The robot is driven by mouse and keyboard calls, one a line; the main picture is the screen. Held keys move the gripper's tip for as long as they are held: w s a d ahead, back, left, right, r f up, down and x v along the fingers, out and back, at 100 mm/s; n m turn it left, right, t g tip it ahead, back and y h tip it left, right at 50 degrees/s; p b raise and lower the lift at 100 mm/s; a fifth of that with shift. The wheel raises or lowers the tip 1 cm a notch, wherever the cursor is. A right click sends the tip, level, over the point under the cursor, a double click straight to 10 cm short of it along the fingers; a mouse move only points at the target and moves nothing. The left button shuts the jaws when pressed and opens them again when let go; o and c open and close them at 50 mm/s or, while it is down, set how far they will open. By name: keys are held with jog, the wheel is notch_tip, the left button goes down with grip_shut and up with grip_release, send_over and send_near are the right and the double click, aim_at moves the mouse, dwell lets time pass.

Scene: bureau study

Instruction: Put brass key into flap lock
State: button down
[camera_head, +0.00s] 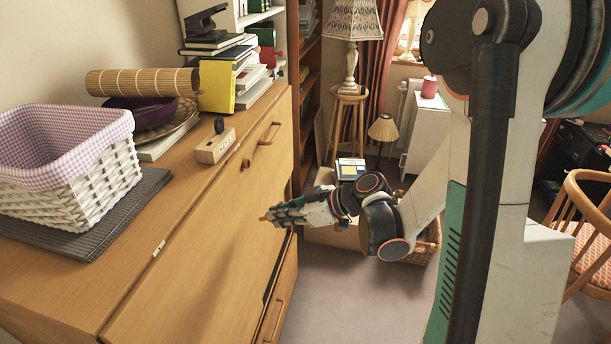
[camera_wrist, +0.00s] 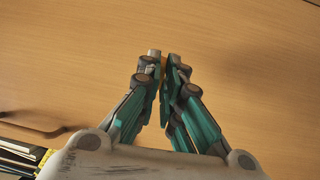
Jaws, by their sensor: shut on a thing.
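My gripper (camera_head: 266,218) is in front of the bureau's wooden flap (camera_head: 205,220), its fingers pointing left towards the wood. In the wrist view, the fingertips (camera_wrist: 163,66) are closed together over plain wood grain. A thin yellowish sliver between them looks like the brass key (camera_wrist: 163,63); the fingers hide most of it. Whether its tip touches the wood cannot be told. A small pale metal plate (camera_head: 160,248) sits at the flap's upper edge, left of my gripper; I cannot tell if it is the flap lock. No keyhole shows in the wrist view.
The bureau top holds a white basket (camera_head: 75,190) on a grey mat, a small wooden block with a black plug (camera_head: 215,147), and stacked books (camera_head: 232,75). A handle (camera_head: 269,133) juts from the front. Carpet (camera_head: 350,290) lies clear below; a wooden chair (camera_head: 590,225) stands right.

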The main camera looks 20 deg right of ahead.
jog(key=d+r+t+y+b, duration=0.25)
jog(key=d+r+y, duration=0.35)
jog(key=r, duration=0.5)
jog(key=shift+n+h, duration=0.3)
jog(key=shift+n, duration=0.1)
jog(key=shift+w+d+p+x, duration=0.15)
jog(key=shift+p+x, duration=0.35)
jog(key=shift+x, duration=0.9)
jog(key=shift+w+d+p+x, duration=0.15)
jog(key=shift+p+x, duration=0.3)
jog(key=shift+x, duration=0.95)
jog(key=shift+r+b, duration=0.1)
jog(key=shift+b, duration=0.25)
jog(key=shift+x, duration=1.8)
jog(key=c, duration=1.8)
grip_release()
jog(key=o, duration=0.6)
jog(key=shift+c, duration=0.2)
